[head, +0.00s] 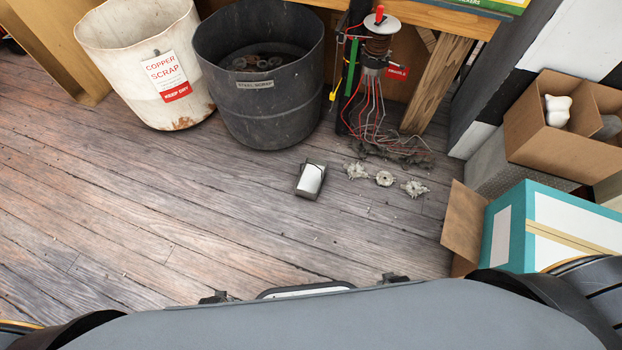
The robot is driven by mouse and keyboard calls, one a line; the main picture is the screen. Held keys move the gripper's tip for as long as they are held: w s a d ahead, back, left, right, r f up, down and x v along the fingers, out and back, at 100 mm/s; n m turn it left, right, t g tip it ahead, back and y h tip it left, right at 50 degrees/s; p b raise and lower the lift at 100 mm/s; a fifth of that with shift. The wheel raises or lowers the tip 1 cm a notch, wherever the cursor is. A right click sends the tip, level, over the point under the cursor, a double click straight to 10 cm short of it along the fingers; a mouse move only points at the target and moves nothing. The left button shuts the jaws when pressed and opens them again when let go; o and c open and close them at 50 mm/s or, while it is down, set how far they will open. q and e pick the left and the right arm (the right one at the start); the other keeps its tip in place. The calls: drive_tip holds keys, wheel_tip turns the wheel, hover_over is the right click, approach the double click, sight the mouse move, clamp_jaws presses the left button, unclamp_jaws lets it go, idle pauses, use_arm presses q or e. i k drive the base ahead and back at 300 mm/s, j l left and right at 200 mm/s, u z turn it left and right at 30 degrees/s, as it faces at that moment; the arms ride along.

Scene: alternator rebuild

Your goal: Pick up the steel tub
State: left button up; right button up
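The steel tub (258,110) is a large dark grey round bin with a small label that seems to read "STEEL SCRAP". It stands upright on the plank floor at the top centre of the head view, in front of the wooden bench. Several brownish metal pieces lie inside it, low down. Its far rim is close to the bench. Neither of my grippers can be made out in this view, and nothing is touching the tub from my side.
A white "COPPER SCRAP" bin (131,99) stands close on the tub's left. A wire-wound stand (376,48) with loose wires is on its right. Cartons (560,130) fill the right. The left floor is clear.

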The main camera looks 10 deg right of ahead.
sight(308, 185)
drive_tip(key=i+j, duration=0.15)
drive_tip(key=j, duration=0.25)
drive_tip(key=i+j+z, duration=0.15)
drive_tip(key=j, duration=0.25)
drive_tip(key=i+j, duration=0.15)
drive_tip(key=j, duration=0.25)
drive_tip(key=i+j+z, duration=0.1)
drive_tip(key=j, duration=0.3)
drive_tip(key=i+j+z, duration=0.1)
drive_tip(key=j, duration=0.3)
drive_tip(key=i+j, duration=0.15)
drive_tip(key=j, duration=0.3)
drive_tip(key=z, duration=0.05)
